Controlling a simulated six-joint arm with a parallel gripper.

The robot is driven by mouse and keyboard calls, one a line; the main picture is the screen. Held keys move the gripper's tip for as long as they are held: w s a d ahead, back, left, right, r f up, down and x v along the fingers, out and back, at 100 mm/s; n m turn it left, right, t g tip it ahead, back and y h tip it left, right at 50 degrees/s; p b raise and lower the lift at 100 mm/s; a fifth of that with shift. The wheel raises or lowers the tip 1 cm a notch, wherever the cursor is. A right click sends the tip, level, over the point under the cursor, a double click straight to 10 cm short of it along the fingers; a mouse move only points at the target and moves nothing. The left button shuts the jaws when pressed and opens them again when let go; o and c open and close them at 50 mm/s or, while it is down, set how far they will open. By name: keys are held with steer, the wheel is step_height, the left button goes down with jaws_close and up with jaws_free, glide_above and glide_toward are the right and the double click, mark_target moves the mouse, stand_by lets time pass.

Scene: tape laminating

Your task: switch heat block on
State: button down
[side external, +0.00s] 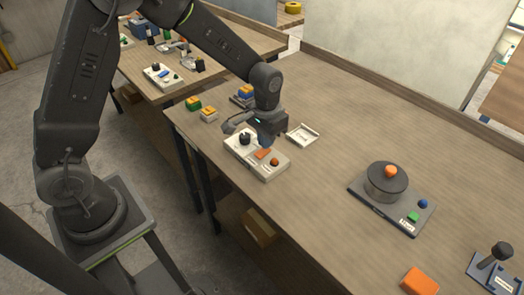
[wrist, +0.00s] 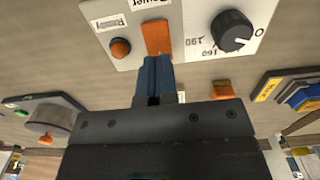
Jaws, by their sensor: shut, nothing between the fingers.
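The heat block panel (side external: 243,155) is a pale box on the bench below my gripper. In the wrist view its face (wrist: 190,20) carries an orange rocker labelled Power (wrist: 157,36), a round orange lamp labelled Ready (wrist: 120,48) and a black dial (wrist: 231,31). My gripper (side external: 267,143) points down over the panel. In the wrist view its blue fingers (wrist: 158,62) are shut together and empty, with their tips at the near end of the orange rocker. I cannot tell whether they touch it. The tips hide part of the rocker, and its position is unclear.
A small white tray (side external: 302,135) lies just right of the panel. A dark round device (side external: 386,183), an orange block (side external: 419,281) and a lever (side external: 499,255) stand right. Open bench lies between.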

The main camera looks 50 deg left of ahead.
steer(key=shift+f, duration=0.75)
stand_by(0.3)
steer(key=shift+r, duration=3.5)
steer(key=shift+s+r, duration=0.1)
steer(key=shift+r, duration=0.2)
steer(key=s+a+r+t, duration=0.2)
steer(key=s+r+t, duration=0.1)
steer(key=s+r, duration=0.7)
steer(key=s+r+t, duration=0.2)
steer(key=s+r, duration=0.1)
steer(key=s, duration=0.8)
steer(key=shift+a+r+t, duration=0.3)
steer(key=shift+r, duration=0.1)
